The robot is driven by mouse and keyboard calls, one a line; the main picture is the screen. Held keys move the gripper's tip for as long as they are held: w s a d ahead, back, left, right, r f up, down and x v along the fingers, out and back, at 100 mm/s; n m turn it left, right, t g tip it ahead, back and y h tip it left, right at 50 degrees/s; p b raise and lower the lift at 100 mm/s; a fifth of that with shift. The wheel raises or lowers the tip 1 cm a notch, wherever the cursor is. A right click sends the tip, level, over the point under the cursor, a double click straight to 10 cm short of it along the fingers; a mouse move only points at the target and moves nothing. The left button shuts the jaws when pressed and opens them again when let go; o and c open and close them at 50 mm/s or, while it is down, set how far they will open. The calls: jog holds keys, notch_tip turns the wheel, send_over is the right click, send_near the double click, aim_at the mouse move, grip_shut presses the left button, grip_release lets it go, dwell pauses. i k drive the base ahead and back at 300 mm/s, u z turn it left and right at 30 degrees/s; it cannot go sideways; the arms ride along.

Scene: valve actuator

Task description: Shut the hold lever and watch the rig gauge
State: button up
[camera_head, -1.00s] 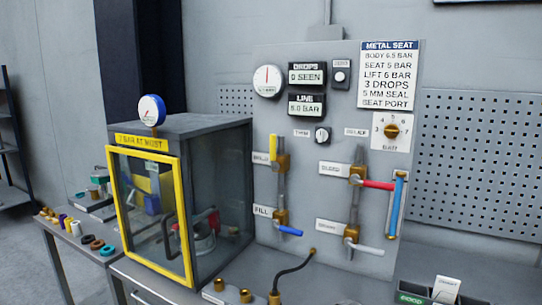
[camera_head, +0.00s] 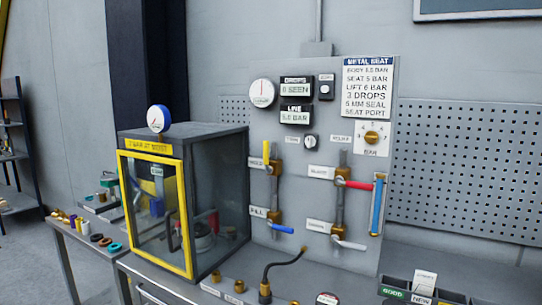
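The hold lever (camera_head: 266,151) is yellow and points upright, in line with its pipe, on a brass valve beside the HOLD label (camera_head: 257,164). A round white gauge (camera_head: 262,93) is at the panel's upper left; its face is too small to read. A second, blue-rimmed gauge (camera_head: 158,118) stands on the glazed box. The LINE display (camera_head: 295,116) shows a value in bar, its first digit unclear. The DROPS display (camera_head: 296,88) appears to read 0 SEEN. The blue fill lever (camera_head: 282,229) points right, across its pipe. My gripper is not in view.
A yellow-framed glazed box (camera_head: 187,215) stands left of the panel (camera_head: 310,200). A black hose (camera_head: 275,265) rises from the bench in front. Red (camera_head: 357,184) and white (camera_head: 350,244) levers stick out right. A tray with cards (camera_head: 420,293) is at lower right.

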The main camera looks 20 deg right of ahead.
aim_at(269, 169)
jog(key=k, duration=0.9)
jog(key=u, duration=0.5)
jog(key=i, duration=0.7)
jog(key=u, duration=0.35)
jog(key=i, duration=1.25)
jog(key=z, duration=0.25)
